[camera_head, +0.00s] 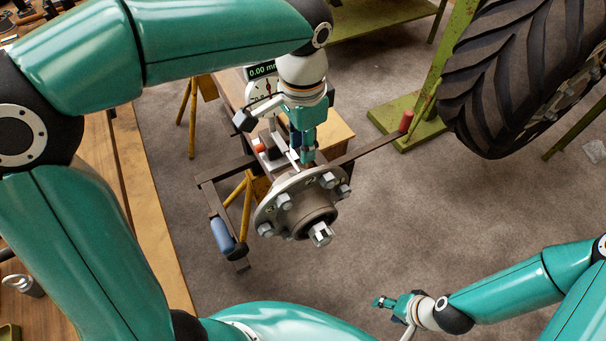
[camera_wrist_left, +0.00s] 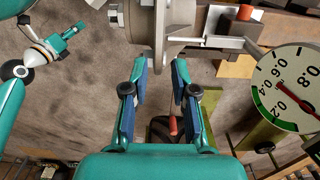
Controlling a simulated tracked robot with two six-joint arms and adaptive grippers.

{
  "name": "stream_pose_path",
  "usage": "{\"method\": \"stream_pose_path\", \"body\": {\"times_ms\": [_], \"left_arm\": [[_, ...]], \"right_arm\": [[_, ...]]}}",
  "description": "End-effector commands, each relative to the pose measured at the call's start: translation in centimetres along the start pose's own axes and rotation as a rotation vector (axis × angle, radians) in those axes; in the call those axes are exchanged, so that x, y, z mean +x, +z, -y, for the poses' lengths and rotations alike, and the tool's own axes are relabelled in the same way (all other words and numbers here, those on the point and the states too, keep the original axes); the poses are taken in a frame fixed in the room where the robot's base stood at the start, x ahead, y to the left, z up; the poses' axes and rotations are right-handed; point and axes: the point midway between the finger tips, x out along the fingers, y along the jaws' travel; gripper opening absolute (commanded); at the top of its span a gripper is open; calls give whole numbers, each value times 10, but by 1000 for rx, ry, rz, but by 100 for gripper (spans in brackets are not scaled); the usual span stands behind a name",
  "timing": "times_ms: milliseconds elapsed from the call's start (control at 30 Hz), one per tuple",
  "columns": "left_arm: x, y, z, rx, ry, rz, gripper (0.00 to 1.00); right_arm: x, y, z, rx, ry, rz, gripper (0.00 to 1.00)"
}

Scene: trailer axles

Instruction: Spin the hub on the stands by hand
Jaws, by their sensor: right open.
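The hub (camera_head: 305,208), a grey round flange with several studs and nuts and a central spindle end, sits on a dark axle frame above the yellow stands (camera_head: 238,205). The flange also shows edge-on at the top of the left wrist view (camera_wrist_left: 170,38). My left gripper (camera_head: 308,158) points down at the flange's upper rim. In the left wrist view its two blue-padded fingers (camera_wrist_left: 160,70) are apart, with the flange rim in line with the gap; contact is not clear. My right gripper (camera_head: 383,302) is open and empty, low and right of the hub.
A dial gauge (camera_head: 262,92) with a display reading 0.00 mm stands behind the hub; its dial (camera_wrist_left: 290,88) is close to my left gripper. A large tyre (camera_head: 520,75) stands at the upper right. A wooden bench (camera_head: 150,230) runs along the left. Open floor lies right of the hub.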

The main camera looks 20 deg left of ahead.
Motion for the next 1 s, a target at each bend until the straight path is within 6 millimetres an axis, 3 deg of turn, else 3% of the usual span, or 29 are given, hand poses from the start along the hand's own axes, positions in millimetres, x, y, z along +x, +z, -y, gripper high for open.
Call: {"method": "stream_pose_path", "body": {"times_ms": [100,300,500,933,1000], "left_arm": [[29,1,-1,2,3,6,27],[69,0,0,1,2,5,27],[95,0,0,2,1,2,27],[104,-1,-1,3,1,-1,27],[104,-1,-1,3,1,-1,17]], "right_arm": [[2,0,-1,0,0,0,54],[4,0,-2,0,0,0,54],[5,0,-2,0,0,0,54],[5,0,-2,0,0,0,54],[5,0,-2,0,0,0,54]]}}
